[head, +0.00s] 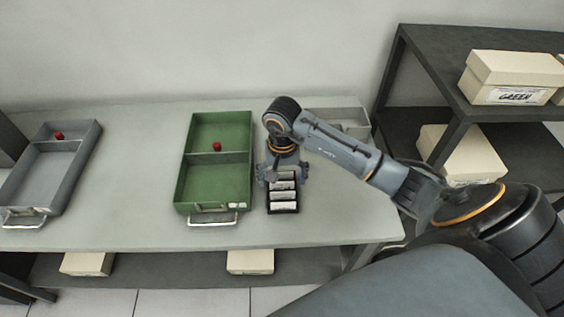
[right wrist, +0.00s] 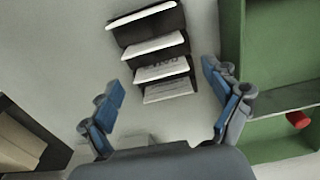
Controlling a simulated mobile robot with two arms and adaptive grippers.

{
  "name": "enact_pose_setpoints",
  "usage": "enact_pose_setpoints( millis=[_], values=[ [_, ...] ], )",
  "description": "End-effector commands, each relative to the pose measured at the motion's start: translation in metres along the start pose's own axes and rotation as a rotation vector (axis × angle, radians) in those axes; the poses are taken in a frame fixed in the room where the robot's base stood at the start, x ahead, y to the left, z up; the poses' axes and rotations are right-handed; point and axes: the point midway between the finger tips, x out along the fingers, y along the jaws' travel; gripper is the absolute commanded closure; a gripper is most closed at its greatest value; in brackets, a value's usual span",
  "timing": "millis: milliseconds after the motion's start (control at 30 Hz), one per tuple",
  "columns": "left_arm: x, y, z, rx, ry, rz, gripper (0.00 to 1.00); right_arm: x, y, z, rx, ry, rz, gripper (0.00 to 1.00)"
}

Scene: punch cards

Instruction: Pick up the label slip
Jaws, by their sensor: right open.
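White label slips (head: 284,206) stand in a row in a small black rack (head: 269,209) on the table, just right of the green tray. In the right wrist view the slips (right wrist: 155,45) show as several white, tilted edges, the nearest two with dark print, in the black rack (right wrist: 180,22). My right gripper (head: 283,175) is over the back end of the rack and hides part of it. In the right wrist view my right gripper (right wrist: 163,80) is open, its blue-padded fingers spread wide, with nothing between them. My left gripper is not in view.
The green tray (head: 180,187) with a red knob (head: 217,146) stands close left of the rack. A grey tray (head: 12,195) is at far left. A grey bin (head: 352,117) sits behind my arm. Shelves at right hold a box marked GREEN (head: 515,75). The table between the trays is clear.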

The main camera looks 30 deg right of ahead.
Motion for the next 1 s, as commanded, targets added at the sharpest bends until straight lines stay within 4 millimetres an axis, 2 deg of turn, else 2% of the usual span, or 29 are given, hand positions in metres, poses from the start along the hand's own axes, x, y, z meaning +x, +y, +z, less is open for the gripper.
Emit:
enact_pose_setpoints(
  millis=[100, 333, 767, 867, 1000],
  values=[
    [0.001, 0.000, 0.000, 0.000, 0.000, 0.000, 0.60, 0.000, 0.000, 0.000, 0.000, 0.000, 0.000, 0.11],
    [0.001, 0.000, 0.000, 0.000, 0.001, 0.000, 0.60, 0.000, 0.000, 0.000, 0.001, 0.000, 0.000, 0.49],
    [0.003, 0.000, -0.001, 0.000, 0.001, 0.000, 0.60, -0.002, 0.000, -0.001, 0.001, 0.002, 0.000, 0.49],
    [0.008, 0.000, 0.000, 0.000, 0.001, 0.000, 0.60, -0.007, 0.000, -0.001, 0.001, 0.003, -0.001, 0.49],
    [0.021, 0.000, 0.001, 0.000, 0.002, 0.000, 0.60, -0.023, 0.000, -0.002, -0.001, 0.008, -0.001, 0.49]
  ],
)
